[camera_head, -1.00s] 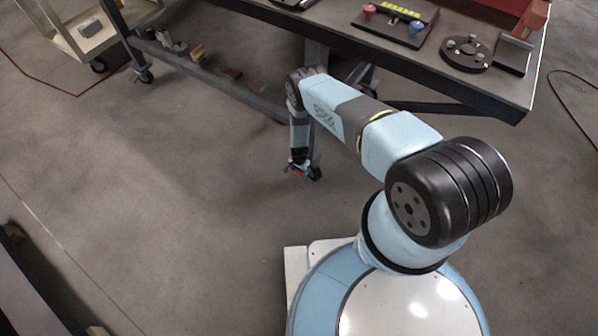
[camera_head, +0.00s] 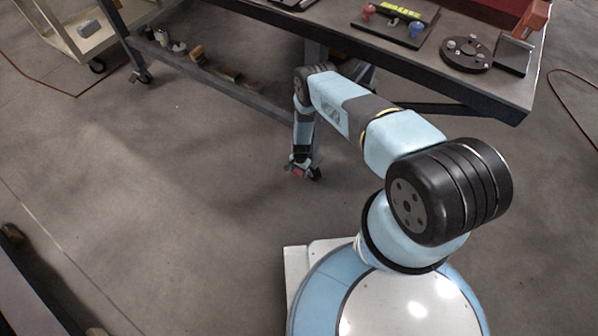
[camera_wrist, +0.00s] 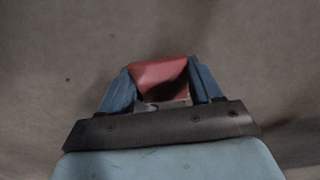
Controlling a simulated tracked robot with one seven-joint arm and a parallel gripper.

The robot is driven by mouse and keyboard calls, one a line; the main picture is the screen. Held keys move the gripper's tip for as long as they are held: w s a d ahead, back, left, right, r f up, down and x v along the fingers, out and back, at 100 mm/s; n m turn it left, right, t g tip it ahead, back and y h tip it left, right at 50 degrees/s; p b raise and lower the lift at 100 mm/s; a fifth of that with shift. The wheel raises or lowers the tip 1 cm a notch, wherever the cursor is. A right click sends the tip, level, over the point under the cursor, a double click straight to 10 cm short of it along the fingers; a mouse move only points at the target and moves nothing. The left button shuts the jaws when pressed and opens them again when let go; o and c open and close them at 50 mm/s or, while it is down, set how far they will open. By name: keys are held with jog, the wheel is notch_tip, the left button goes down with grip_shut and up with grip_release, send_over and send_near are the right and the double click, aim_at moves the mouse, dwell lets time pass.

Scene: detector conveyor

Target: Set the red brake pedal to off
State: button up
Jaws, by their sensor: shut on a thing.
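The red brake pedal (camera_wrist: 160,78) shows between the two blue fingers of my gripper (camera_wrist: 163,72) in the wrist view. The fingers press on its left and right sides, so my gripper is shut on it. In the head view, my gripper (camera_head: 301,164) points down near the floor below the workbench. The pedal's exact tilt cannot be told.
The workbench (camera_head: 480,96) stands above and behind my gripper, with a low shelf rail (camera_head: 215,88) at the left. A cream cart (camera_head: 75,40) is at the top left. The floor (camera_head: 150,190) to the left is clear.

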aim_at(300, 171)
jog(key=shift+w+r, duration=0.1)
jog(key=o, duration=1.5)
jog(key=shift+w+d+r, duration=0.15)
jog(key=shift+r, duration=1.7)
jog(key=shift+w+d+r, duration=0.1)
jog(key=shift+r, duration=1.75)
